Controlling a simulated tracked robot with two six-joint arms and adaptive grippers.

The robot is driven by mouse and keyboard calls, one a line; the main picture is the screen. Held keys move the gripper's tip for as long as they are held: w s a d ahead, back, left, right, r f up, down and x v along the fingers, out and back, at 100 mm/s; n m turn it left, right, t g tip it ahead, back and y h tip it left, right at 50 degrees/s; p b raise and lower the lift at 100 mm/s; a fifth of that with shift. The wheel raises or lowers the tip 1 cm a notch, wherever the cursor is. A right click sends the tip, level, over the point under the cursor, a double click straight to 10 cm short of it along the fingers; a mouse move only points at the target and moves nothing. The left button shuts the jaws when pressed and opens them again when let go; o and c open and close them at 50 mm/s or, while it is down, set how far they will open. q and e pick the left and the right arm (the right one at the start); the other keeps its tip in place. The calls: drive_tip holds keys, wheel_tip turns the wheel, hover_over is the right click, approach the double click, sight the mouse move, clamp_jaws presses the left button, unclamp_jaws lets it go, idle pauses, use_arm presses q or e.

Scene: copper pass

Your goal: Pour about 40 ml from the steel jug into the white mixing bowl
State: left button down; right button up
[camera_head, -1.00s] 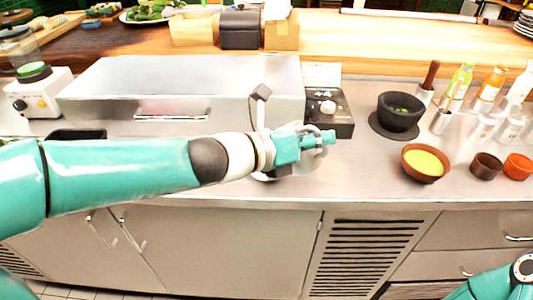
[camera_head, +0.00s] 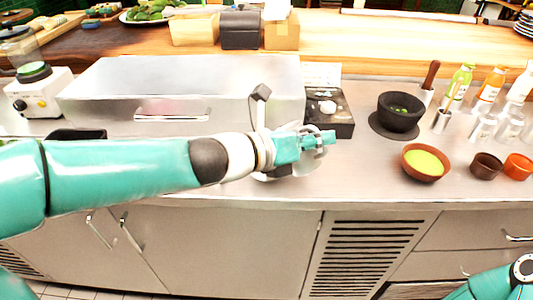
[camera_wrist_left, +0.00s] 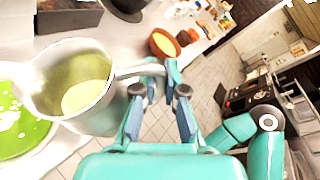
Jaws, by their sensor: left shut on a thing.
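My left gripper (camera_head: 322,138) is above the counter's front, at the right end of the steel box. In the left wrist view, my left gripper (camera_wrist_left: 160,80) is shut on the handle of the steel jug (camera_wrist_left: 100,108). Pale yellow-green liquid shows inside the jug. A wide vessel with bright green contents (camera_wrist_left: 22,132) lies below and beside the jug at the left edge. It may be the mixing bowl, but its wall is mostly cut off or hidden. In the head view, the gripper covers most of the jug and the area under it. My right gripper is out of view.
A brown bowl of yellow-green liquid (camera_head: 424,162), a dark mortar (camera_head: 399,113) and two small cups, one dark (camera_head: 486,166) and one orange (camera_head: 518,166), stand to the right. Bottles (camera_head: 490,88) stand behind. A steel box (camera_head: 200,85) fills the left counter.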

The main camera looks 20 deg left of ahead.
use_arm(q)
drive_tip(key=shift+s+d+f+m+y+b, duration=0.2)
drive_tip(key=shift+d+f+m+y+b, duration=0.2)
drive_tip(key=shift+d+f+m+b, duration=0.5)
drive_tip(key=shift+w+d+f+m+y+b, duration=0.1)
drive_tip(key=shift+d+f+m+y+b, duration=0.4)
drive_tip(key=shift+f+m+y+b, duration=0.4)
drive_tip(key=shift+w+d+f+m+y+b, duration=0.1)
drive_tip(key=shift+d+f+m+y+b, duration=0.4)
drive_tip(key=shift+b, duration=0.7)
drive_tip(key=shift+r, duration=0.2)
